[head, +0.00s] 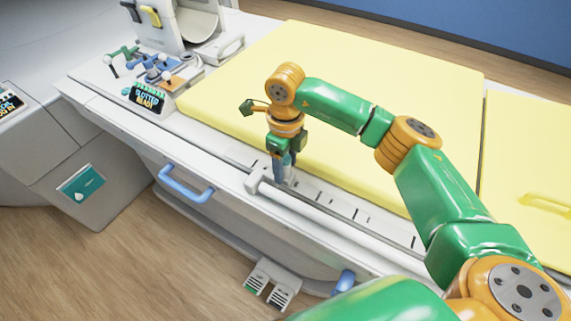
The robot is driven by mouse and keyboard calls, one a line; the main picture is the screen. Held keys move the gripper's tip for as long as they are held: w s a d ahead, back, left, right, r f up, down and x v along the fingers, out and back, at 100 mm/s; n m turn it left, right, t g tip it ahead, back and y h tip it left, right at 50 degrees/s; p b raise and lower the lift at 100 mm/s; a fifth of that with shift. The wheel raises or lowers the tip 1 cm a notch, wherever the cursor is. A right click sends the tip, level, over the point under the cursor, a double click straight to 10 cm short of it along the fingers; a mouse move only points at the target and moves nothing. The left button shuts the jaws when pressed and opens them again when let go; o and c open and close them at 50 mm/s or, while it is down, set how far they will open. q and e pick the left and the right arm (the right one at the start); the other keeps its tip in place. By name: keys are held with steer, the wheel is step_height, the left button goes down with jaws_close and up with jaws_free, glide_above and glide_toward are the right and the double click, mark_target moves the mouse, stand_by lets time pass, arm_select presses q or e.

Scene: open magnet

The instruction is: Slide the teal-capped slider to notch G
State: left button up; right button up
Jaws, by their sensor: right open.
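My right gripper (285,180) points down at the side rail of the table. Its jaws are open and low over the rail, around or just above a small slider part that they mostly hide; I cannot tell whether they touch it. The teal cap cannot be made out clearly behind the fingers. The rail strip (375,220) runs from upper left to lower right, with dark tick marks along it. The notch letters are too small to read, so I cannot tell which one is G. My left gripper is not in view.
A yellow mattress (390,75) lies beside the rail. A white bar (310,213) runs along the near side of the rail. A blue handle (187,190) and a small dark sign (148,99) are to the left. The rail right of the gripper looks clear.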

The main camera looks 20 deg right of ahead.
step_height(320, 180, up, 7)
steer(key=shift+f+b, duration=0.15)
steer(key=shift+b, duration=0.55)
